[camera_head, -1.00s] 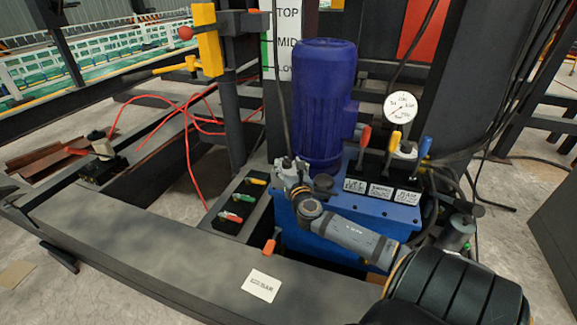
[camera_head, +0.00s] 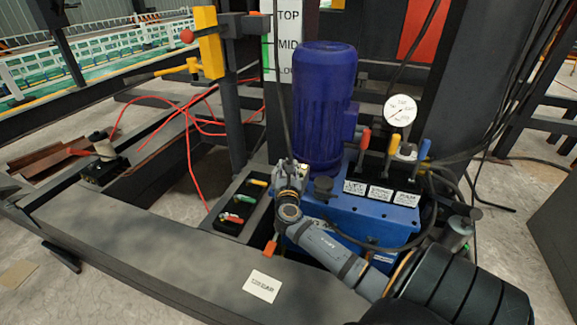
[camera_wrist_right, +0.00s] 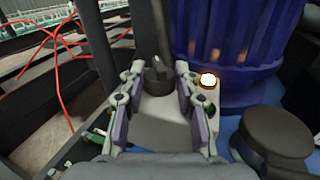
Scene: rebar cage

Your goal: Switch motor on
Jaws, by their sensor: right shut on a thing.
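The blue motor (camera_head: 322,105) stands upright on the blue hydraulic unit (camera_head: 385,230); it also fills the upper right of the right wrist view (camera_wrist_right: 240,40). My right gripper (camera_head: 287,177) is beside the motor's lower left side. A small lamp (camera_wrist_right: 208,80) glows just right of the knob, next to the motor. The gripper hides the knob in the head view. My left gripper is out of view.
A black cap (camera_wrist_right: 275,138) sits close on the right.

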